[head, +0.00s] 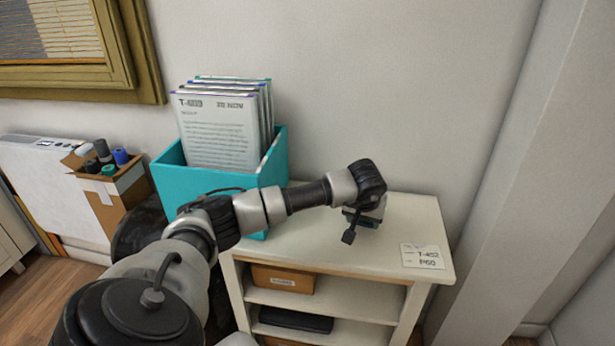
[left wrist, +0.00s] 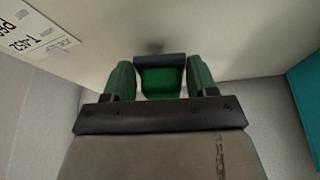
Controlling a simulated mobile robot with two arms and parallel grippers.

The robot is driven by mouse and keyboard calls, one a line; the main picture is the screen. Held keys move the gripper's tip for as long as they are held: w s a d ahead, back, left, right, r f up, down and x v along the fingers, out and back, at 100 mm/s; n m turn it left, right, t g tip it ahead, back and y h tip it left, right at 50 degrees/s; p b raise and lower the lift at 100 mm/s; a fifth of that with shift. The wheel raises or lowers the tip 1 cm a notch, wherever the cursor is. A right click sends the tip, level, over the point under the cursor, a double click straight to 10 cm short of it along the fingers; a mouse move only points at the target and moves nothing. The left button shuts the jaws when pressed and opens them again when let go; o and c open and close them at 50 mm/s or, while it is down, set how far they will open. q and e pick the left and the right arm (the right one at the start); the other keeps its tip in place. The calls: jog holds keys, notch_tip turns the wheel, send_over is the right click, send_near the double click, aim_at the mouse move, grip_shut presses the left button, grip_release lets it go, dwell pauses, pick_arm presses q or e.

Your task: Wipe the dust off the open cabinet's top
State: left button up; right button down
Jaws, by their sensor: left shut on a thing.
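The open cabinet's pale top (head: 310,240) has a label card (head: 422,256) near its front right corner; the card also shows in the left wrist view (left wrist: 38,35). My left gripper (head: 360,216) is low over the back middle of the top. In the left wrist view its green fingers (left wrist: 160,82) are shut on a green block with a dark edge (left wrist: 160,77). I cannot tell whether the block touches the top. A small dark smudge (left wrist: 155,47) shows just beyond the block; dust or shadow, I cannot tell. My right gripper is out of view.
A teal box (head: 180,190) with several upright documents (head: 222,130) stands at the cabinet top's left end. A wall is behind, and a pale column (head: 530,170) rises at the right. The shelves hold a brown box (head: 282,279) and a dark flat item (head: 296,320).

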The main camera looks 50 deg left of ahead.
pick_arm(q)
jog(key=shift+r+p, duration=1.3)
jog(key=shift+r, duration=0.95)
jog(key=shift+d, duration=0.1)
